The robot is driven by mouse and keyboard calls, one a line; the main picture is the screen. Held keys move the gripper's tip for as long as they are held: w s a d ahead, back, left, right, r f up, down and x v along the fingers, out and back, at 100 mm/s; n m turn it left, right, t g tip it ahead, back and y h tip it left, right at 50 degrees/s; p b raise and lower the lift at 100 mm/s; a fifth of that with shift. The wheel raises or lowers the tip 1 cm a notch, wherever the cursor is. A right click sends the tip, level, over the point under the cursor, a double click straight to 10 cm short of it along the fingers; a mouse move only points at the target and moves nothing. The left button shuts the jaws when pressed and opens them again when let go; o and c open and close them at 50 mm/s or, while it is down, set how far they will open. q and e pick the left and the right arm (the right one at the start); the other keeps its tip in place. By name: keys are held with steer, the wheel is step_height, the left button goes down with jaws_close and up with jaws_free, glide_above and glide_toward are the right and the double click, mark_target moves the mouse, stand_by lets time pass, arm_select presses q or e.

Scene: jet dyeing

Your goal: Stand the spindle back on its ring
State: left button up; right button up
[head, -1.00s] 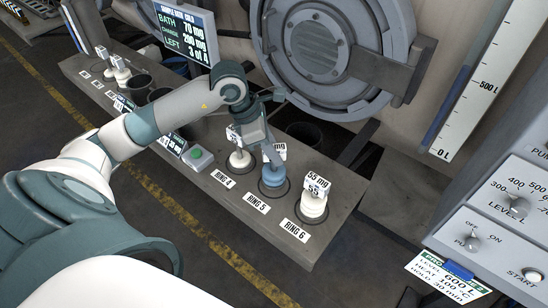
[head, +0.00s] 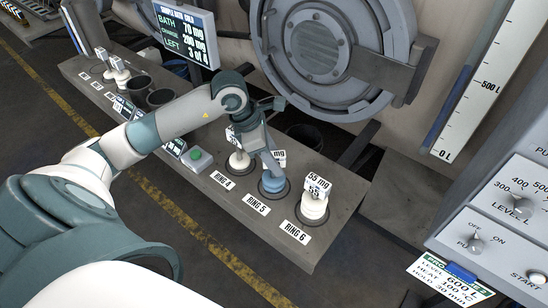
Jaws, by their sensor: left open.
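A blue spindle (head: 272,182) stands upright at the label RING 5 (head: 256,204), with a white tag partly hidden behind my gripper. My left gripper (head: 272,168) points down at the top of the blue spindle, its jaws open. I cannot tell whether the fingers touch it. A white spindle (head: 239,161) with a tag stands at RING 4, partly behind my gripper. Another white spindle (head: 313,207) tagged 55 mg stands at RING 6. My right gripper is not in view.
The spindles stand on a long grey bench (head: 345,195). A green button box (head: 196,157) sits left of RING 4. Dark cups (head: 160,97) and smaller white spindles (head: 118,68) are farther left. A big round hatch (head: 320,50) is behind, a control panel (head: 500,235) at right.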

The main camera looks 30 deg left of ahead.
arm_select(q)
steer(key=shift+r, duration=0.15)
steer(key=shift+a+r, duration=0.15)
steer(key=shift+r, duration=0.05)
steer(key=b+v, duration=0.2)
steer(key=v, duration=0.9)
steer(key=shift+s+r+b, duration=0.2)
steer(key=shift+b, duration=0.2)
